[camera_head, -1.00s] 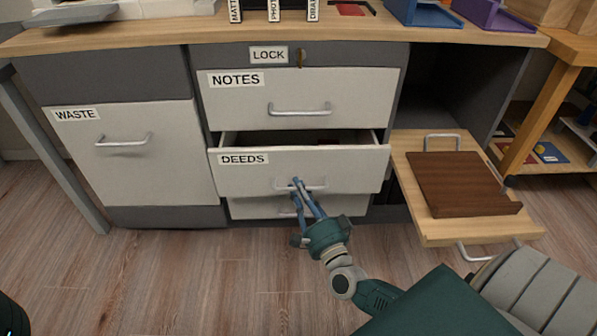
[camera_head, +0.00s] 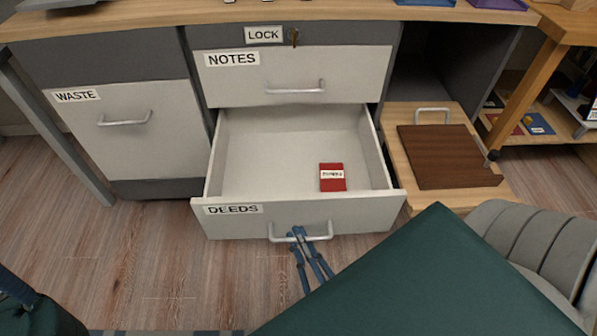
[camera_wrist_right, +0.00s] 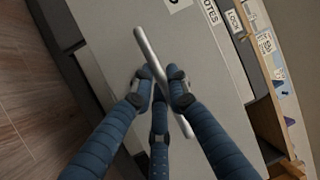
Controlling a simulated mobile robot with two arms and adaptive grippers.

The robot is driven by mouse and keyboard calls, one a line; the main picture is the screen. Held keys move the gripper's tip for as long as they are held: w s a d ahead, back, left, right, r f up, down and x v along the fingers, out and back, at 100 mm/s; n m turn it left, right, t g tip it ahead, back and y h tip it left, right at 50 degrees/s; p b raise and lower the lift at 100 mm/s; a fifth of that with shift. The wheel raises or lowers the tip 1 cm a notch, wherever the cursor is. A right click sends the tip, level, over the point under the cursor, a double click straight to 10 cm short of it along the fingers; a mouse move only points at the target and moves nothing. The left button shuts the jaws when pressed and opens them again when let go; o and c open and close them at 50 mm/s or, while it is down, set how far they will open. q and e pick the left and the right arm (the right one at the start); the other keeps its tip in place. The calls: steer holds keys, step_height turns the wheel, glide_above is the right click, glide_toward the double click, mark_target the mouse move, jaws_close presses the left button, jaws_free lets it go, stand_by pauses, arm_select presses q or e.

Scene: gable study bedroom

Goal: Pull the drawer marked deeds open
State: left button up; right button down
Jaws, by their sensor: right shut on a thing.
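The deeds drawer (camera_head: 230,222) is pulled well out of the desk, with its white inside showing. Its label reads DEEDS. My right gripper (camera_head: 298,235) is shut on the drawer's metal handle (camera_head: 272,233), at the front of the drawer. In the right wrist view the blue fingers (camera_wrist_right: 160,88) close around the handle bar (camera_wrist_right: 145,45). A red booklet (camera_head: 332,184) with a white label lies inside the drawer, towards the right. My left gripper is not in view; only a dark part of my body shows at the lower left.
Above is the shut NOTES drawer (camera_head: 350,75), with a LOCK label and key (camera_head: 294,38). The shut WASTE front (camera_head: 140,150) is at left. A pulled-out wooden shelf (camera_head: 402,150) with a brown board (camera_head: 450,160) is at right. A grey ribbed chair back (camera_head: 545,240) stands at lower right.

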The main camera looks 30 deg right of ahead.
steer(key=shift+s+a, duration=0.35)
steer(key=shift+s, duration=0.25)
steer(key=c, duration=2)
jaws_free()
steer(key=v, duration=1.2)
steer(key=shift+d, duration=0.1)
